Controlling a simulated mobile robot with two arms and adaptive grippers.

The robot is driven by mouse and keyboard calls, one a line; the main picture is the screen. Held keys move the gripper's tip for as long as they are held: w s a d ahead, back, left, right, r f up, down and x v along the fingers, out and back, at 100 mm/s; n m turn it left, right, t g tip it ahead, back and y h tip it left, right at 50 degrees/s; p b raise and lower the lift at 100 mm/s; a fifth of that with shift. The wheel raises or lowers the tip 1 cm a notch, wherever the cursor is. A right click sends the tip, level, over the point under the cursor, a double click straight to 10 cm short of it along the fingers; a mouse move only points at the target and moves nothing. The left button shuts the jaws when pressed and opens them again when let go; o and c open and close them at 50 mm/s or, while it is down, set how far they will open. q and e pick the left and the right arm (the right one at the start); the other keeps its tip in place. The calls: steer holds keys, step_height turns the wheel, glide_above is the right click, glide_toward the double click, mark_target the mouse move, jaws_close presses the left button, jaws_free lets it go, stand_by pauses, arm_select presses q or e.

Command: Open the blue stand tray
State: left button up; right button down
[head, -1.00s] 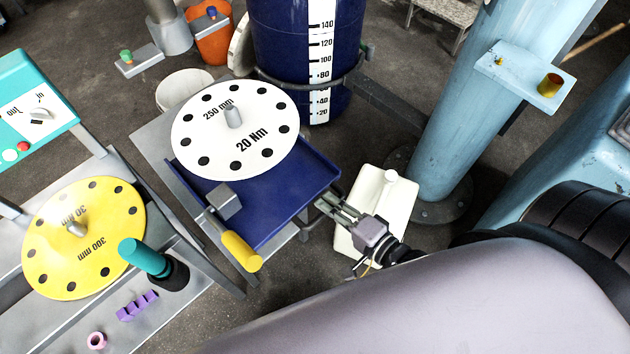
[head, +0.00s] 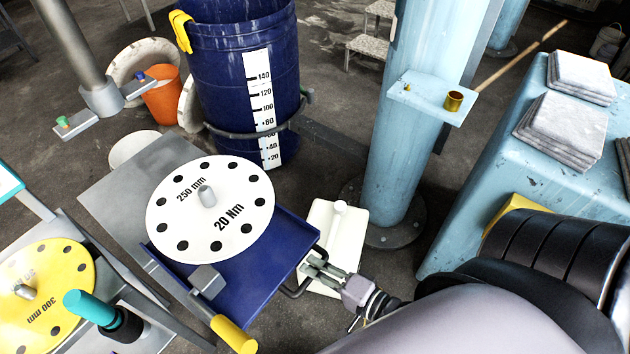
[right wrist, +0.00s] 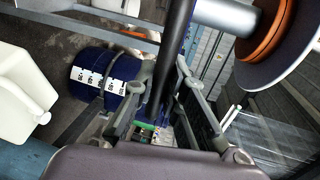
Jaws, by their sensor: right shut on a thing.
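The blue stand tray (head: 250,285) lies under a white disc (head: 185,222) marked "250 mm" and "20 Nm". A dark bar handle (head: 290,291) is on the tray's right side. My right gripper (head: 309,264) is at that side, shut on the handle. In the right wrist view, the dark bar (right wrist: 174,55) runs between the fingers of my right gripper (right wrist: 164,88). The exact finger contact is hard to see. My left gripper is in neither view.
A yellow-handled lever (head: 233,335) with a grey block (head: 207,280) is at the tray's near left. A white canister (head: 325,225) stands behind my gripper. A light blue column (head: 400,150) and blue barrel (head: 225,70) stand beyond. A yellow disc (head: 55,285) is at left.

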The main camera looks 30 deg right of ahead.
steer(key=c, duration=1.6)
jaws_free()
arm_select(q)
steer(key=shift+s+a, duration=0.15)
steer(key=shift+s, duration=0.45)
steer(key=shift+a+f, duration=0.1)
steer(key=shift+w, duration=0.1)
arm_select(e)
steer(key=v, duration=1.2)
